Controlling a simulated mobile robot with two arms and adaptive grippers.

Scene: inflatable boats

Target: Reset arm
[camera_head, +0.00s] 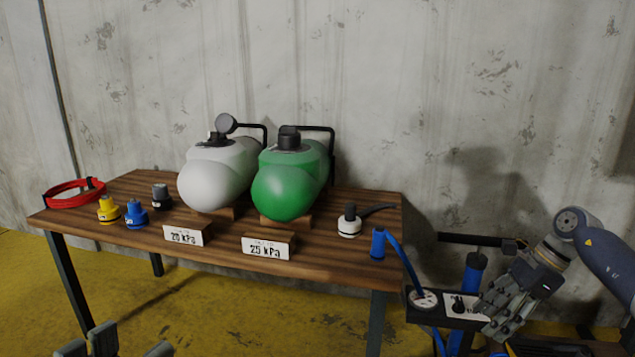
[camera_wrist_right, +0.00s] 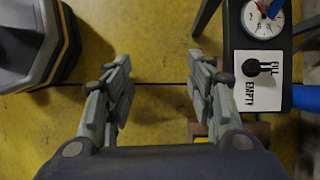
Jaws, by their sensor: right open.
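My right gripper (camera_head: 497,312) is at the lower right in the head view, just in front of the pump panel (camera_head: 462,311). In the right wrist view my right gripper (camera_wrist_right: 160,75) has its two fingers wide apart, with only yellow floor between them. It holds nothing. Of my left gripper (camera_head: 112,347) only grey finger parts show at the bottom left edge of the head view, in front of the table; the rest is cut off.
The wooden table (camera_head: 330,242) bears a white boat tube (camera_head: 213,182), a green boat tube (camera_head: 287,188), valve caps, a red ring (camera_head: 75,193) and a blue hose end (camera_head: 378,243). The panel has a gauge (camera_wrist_right: 263,18) and FILL/EMPTY lever (camera_wrist_right: 258,68). A dark edged object (camera_wrist_right: 35,45) is at upper left.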

